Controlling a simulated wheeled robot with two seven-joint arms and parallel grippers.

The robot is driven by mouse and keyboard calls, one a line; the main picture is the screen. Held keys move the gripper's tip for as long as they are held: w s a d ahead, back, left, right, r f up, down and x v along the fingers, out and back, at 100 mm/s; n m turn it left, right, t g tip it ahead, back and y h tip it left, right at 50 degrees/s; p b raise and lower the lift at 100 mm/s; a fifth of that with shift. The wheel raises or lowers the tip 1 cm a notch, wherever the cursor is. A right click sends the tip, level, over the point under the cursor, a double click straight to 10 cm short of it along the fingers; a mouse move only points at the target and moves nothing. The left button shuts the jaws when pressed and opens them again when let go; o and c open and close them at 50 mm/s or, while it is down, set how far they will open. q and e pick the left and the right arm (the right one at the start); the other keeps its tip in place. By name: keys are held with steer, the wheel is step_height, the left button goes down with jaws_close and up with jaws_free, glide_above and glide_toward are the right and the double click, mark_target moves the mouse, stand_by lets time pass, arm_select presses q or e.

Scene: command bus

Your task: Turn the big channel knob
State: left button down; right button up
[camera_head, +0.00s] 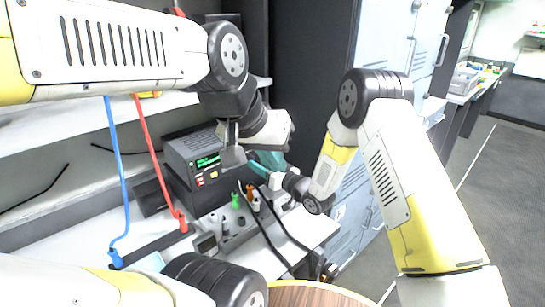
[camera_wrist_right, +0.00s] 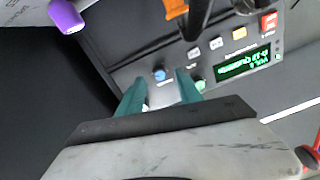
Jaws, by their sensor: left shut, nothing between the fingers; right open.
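The radio (camera_head: 195,160) stands on the bench with its lit green display (camera_head: 207,162) facing me. Its grey front panel fills much of the right wrist view, with the green display (camera_wrist_right: 244,64) at right. My right gripper (camera_wrist_right: 160,92) is open, its two teal fingers spread before the panel. In the head view its teal fingers (camera_head: 262,167) are beside the radio's right end. A small blue control (camera_wrist_right: 160,75) shows between the fingers and a pale green one (camera_wrist_right: 200,85) by the right finger. I cannot single out the big channel knob. My left gripper (camera_head: 232,157) is shut and empty before the radio's right part.
A grey socket box with green (camera_head: 236,200) and orange (camera_head: 250,190) plugs and black cables stands in front of the radio. A red cable (camera_head: 152,150) and a blue cable (camera_head: 119,170) hang at left. A round wooden top (camera_head: 315,294) is nearest me.

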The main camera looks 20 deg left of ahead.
steer(key=shift+x, duration=1.05)
steer(key=shift+c, duration=0.4)
jaws_close()
